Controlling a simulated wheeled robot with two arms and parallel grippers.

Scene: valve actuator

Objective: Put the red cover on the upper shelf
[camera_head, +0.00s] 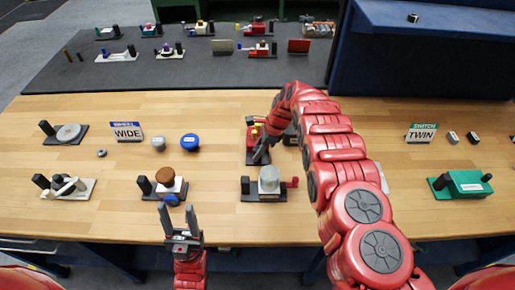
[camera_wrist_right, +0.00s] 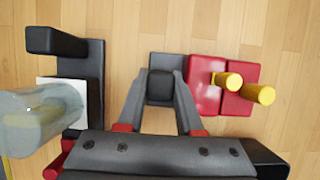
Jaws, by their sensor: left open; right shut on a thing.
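A red block with two yellow pegs (camera_wrist_right: 207,85) sits on a dark base in the right wrist view; I take it as the red cover. In the head view the red and yellow piece (camera_head: 250,138) stands mid-table, partly hidden by my right arm. My right gripper (camera_wrist_right: 160,95) is shut on a black block (camera_wrist_right: 160,86) beside the red part, on the same dark base. In the head view my right gripper (camera_head: 262,152) points down at this unit. My left gripper (camera_head: 179,217) is open and empty at the table's front edge.
A raised grey surface (camera_head: 200,75) at the back carries several devices. A grey cylinder device (camera_head: 268,180) stands just in front of my right gripper. A brown-knobbed device (camera_head: 164,186) is beyond my left gripper. A blue wall (camera_head: 430,50) stands back right.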

